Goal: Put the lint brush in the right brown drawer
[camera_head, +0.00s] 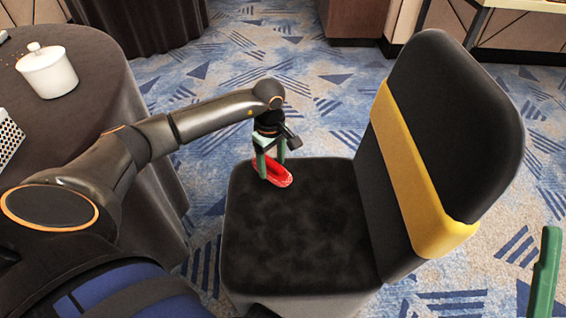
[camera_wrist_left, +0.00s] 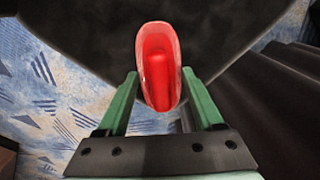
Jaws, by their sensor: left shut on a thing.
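The lint brush (camera_head: 273,173) is red and oval, over the back left part of a black chair seat. My left gripper (camera_head: 268,160) points down and is shut on it. In the left wrist view the brush (camera_wrist_left: 160,50) lies between the green fingers of the left gripper (camera_wrist_left: 161,85). I cannot tell whether the brush touches the seat. A green finger of my right gripper (camera_head: 545,272) shows at the lower right edge; its opening is not visible. I cannot make out a brown drawer.
The black chair (camera_head: 300,235) has a tall backrest with a yellow band (camera_head: 410,175) on the right. A round dark-clothed table (camera_head: 95,60) with a white lidded pot (camera_head: 47,72) stands at left. Brown cabinetry (camera_head: 353,18) stands at the back. Patterned blue carpet lies between.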

